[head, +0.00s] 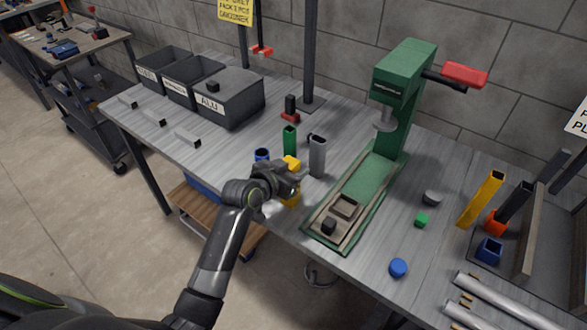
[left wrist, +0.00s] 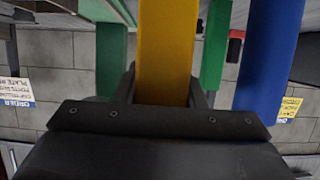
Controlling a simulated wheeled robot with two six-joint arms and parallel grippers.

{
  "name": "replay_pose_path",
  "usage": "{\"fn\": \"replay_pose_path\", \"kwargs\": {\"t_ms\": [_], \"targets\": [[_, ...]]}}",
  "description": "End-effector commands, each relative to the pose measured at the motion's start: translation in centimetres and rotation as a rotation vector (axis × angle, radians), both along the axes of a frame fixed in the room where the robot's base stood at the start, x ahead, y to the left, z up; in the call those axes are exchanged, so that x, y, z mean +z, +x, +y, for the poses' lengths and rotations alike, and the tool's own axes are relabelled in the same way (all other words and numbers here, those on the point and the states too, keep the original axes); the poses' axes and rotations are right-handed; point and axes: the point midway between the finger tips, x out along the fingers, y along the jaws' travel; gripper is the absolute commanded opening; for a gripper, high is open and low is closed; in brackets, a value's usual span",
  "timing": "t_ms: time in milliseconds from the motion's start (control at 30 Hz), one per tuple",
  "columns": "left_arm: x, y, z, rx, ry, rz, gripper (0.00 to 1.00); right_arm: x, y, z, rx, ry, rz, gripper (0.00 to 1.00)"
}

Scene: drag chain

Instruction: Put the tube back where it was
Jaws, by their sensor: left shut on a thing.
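My left gripper (head: 289,177) is shut on an upright yellow tube (head: 291,163), near the front edge of the workbench. In the left wrist view the yellow tube (left wrist: 167,50) stands between the two fingers. A blue tube (head: 262,155) is just left of the gripper, partly hidden by it. A green tube (head: 290,141) stands behind it and a grey tube (head: 318,156) to its right. Whether the held tube touches the bench cannot be told. Another yellow tube (head: 482,198) stands tilted at the right. My right gripper is not in view.
A green press (head: 402,75) with a long base stands right of the gripper. Black bins (head: 232,100) are at the back left. A blue cap (head: 398,267), a green cap (head: 421,220) and a blue holder (head: 489,250) lie to the right. The front-left bench surface is mostly clear.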

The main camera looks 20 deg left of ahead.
Motion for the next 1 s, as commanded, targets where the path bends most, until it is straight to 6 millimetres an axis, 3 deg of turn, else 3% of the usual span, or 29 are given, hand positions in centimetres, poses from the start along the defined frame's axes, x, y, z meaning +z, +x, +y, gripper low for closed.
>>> {"fn": "replay_pose_path", "kwargs": {"t_ms": [100,133,267,667,1000], "targets": [[-0.3,0.0,0.0,0.000,0.000,-0.001,0.06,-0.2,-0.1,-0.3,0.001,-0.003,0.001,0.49],[-0.3,0.0,0.0,0.000,0.000,0.000,0.40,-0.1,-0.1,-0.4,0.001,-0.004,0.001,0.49],[-0.2,0.0,0.0,0.000,0.000,0.000,0.57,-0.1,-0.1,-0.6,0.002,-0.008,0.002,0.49],[0.2,-0.3,0.1,0.001,0.001,0.000,0.58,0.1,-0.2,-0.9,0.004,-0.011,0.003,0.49],[2.0,-4.6,1.8,0.001,0.002,-0.002,0.58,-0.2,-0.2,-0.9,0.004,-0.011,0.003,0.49]]}}
